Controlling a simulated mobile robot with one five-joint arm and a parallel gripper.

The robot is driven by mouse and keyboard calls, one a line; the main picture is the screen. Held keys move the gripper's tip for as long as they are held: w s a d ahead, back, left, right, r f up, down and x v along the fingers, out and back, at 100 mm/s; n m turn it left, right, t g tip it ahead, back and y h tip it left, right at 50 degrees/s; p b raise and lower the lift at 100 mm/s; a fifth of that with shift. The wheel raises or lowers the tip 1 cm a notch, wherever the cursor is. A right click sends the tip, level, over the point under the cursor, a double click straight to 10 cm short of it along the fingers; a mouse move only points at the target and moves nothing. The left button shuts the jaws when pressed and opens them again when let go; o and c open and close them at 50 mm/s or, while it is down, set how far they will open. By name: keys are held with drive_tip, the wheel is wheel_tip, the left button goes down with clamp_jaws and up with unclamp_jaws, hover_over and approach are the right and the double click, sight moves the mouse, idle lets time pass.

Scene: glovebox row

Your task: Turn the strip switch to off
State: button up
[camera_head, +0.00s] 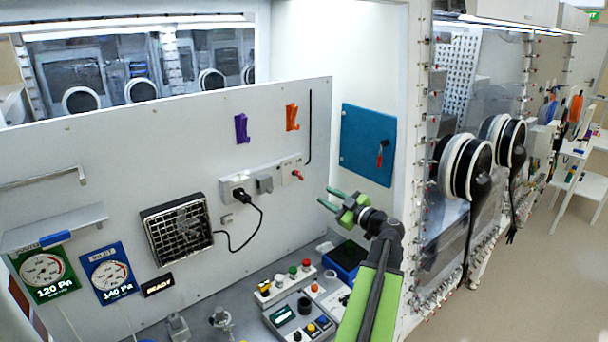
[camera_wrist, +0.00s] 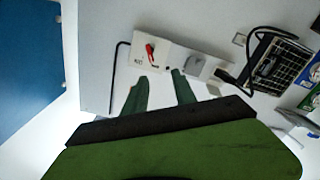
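The power strip (camera_head: 262,183) is a light grey bar on the white back panel, and it also shows in the wrist view (camera_wrist: 212,66). At one end is a plate with a small red switch lever (camera_head: 298,174), which shows slanted in the wrist view (camera_wrist: 150,52). The plate's lettering is too small to read. A black plug (camera_head: 243,195) and a grey block (camera_head: 265,184) sit along the strip. My gripper (camera_head: 326,198) is open and empty, in front of the panel and apart from the switch. In the wrist view its green fingertips (camera_wrist: 160,75) appear just below the switch plate.
A blue door (camera_head: 368,143) with a red handle is on the right wall. Purple (camera_head: 242,129) and orange (camera_head: 292,117) hooks hang above the strip. A black cord (camera_head: 254,228) loops to a vent unit (camera_head: 177,235). Button boxes (camera_head: 285,286) stand on the bench below.

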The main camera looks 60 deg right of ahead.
sight(301, 176)
drive_tip(key=shift+h, duration=0.3)
drive_tip(key=x, duration=0.5)
drive_tip(key=d+x, duration=0.1)
drive_tip(key=x, duration=0.9)
drive_tip(key=shift+d+r, duration=0.2)
drive_tip(key=shift+d, duration=0.3)
clamp_jaws()
